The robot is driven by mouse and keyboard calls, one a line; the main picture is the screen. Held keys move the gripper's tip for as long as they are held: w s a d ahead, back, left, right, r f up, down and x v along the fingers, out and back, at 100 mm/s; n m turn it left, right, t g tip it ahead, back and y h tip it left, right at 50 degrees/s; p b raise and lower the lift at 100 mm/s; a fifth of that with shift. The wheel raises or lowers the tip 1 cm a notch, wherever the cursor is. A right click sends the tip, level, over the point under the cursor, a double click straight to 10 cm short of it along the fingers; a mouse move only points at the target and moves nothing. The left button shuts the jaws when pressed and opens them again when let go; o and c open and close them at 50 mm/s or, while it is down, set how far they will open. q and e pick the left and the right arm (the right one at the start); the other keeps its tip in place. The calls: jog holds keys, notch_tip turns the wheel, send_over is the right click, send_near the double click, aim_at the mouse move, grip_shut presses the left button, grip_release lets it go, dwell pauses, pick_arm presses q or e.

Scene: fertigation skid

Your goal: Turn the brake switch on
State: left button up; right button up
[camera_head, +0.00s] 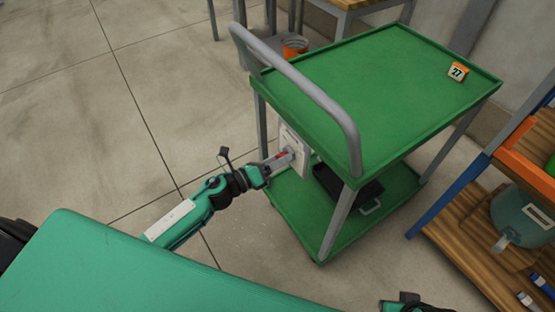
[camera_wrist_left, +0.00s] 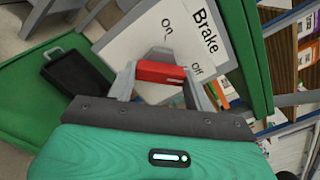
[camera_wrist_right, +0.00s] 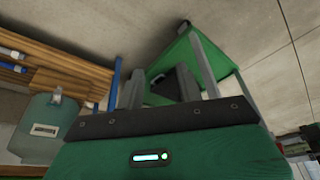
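The brake switch has a red handle (camera_wrist_left: 160,72) on a white panel (camera_wrist_left: 190,35) marked "Brake", "On" and "Off". The panel is fixed to the near side of the green cart (camera_head: 350,100), below its push handle. My left gripper (camera_head: 281,160) is at the panel. In the left wrist view, its spread fingers stand on either side of the red handle. I cannot tell whether both touch it. My right gripper (camera_wrist_right: 170,85) is open and empty, pointing toward the cart from a distance.
The cart's grey push handle (camera_head: 305,85) rises above the left arm. A black tray (camera_head: 348,187) lies on the lower shelf, and an orange block marked 27 (camera_head: 458,72) on top. A wooden shelf unit (camera_head: 485,235) stands at the right. The floor at left is clear.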

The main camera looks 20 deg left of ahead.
pick_arm(q)
jog(key=shift+r+n, duration=0.1)
jog(key=shift+n, duration=0.2)
jog(key=shift+n+p, duration=5.25)
jog(key=shift+n, duration=3.55)
pick_arm(e)
jog(key=s+d+f+g, duration=0.1)
jog(key=s+f, duration=0.2)
jog(key=f, duration=0.9)
jog(key=s+d+f, duration=0.1)
jog(key=s+f, duration=0.2)
jog(key=f, duration=1)
jog(key=shift+d+f+g+h, duration=0.15)
jog(key=shift+g+h, duration=0.15)
jog(key=shift+g, duration=0.1)
jog(key=shift+s, duration=0.1)
pick_arm(q)
jog(key=o, duration=1)
jog(key=shift+c, duration=0.2)
